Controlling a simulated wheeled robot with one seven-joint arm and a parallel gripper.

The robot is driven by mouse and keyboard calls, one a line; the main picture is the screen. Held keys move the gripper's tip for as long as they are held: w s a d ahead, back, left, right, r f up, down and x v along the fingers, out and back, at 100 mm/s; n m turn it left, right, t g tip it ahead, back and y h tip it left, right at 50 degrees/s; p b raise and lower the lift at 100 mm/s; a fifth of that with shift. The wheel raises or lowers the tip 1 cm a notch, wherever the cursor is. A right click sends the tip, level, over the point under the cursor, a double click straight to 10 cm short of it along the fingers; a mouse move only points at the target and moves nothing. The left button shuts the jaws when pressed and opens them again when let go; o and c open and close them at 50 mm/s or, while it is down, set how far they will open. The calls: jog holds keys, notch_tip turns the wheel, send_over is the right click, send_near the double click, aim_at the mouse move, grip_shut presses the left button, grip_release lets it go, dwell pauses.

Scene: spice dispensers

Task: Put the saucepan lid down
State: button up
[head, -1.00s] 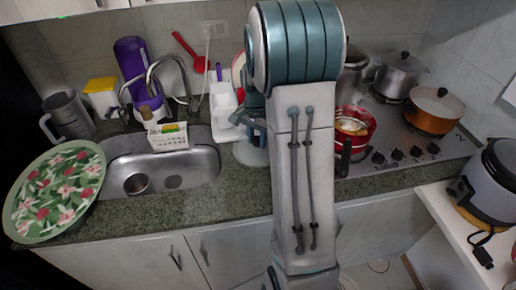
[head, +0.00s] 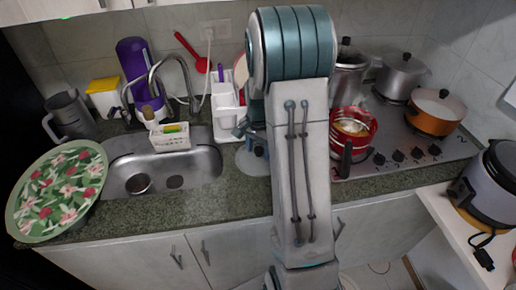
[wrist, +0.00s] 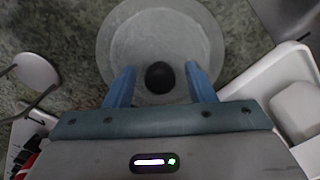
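The saucepan lid (wrist: 160,28) is a round, grey, see-through disc with a black knob (wrist: 159,76). In the head view the lid (head: 250,163) appears to lie flat on the green stone counter, right of the sink and partly hidden by my arm. My gripper (wrist: 160,85) is open in the wrist view. Its two blue fingers stand either side of the knob with a visible gap on each side. In the head view my gripper (head: 252,143) is at the lid, mostly hidden by my arm.
A white rack (head: 226,110) stands close behind the lid. The sink (head: 165,172) is to the left. A red pot (head: 355,128) and other pots stand on the stove (head: 400,150) at right. A floral tray (head: 58,190) is at far left.

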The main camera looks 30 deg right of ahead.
aim_at(258, 149)
notch_tip(258, 149, up, 11)
jog(key=s+a+r+n+t, duration=0.1)
jog(key=s+a+r+n, duration=0.1)
jog(key=s+a+n, duration=0.4)
jog(key=s+a+r+n+t, duration=0.2)
jog(key=s+a+n, duration=0.4)
jog(key=s, duration=0.8)
jog(key=shift+s+a+b, duration=0.2)
jog(key=shift+a+b, duration=0.2)
jog(key=shift+a, duration=0.35)
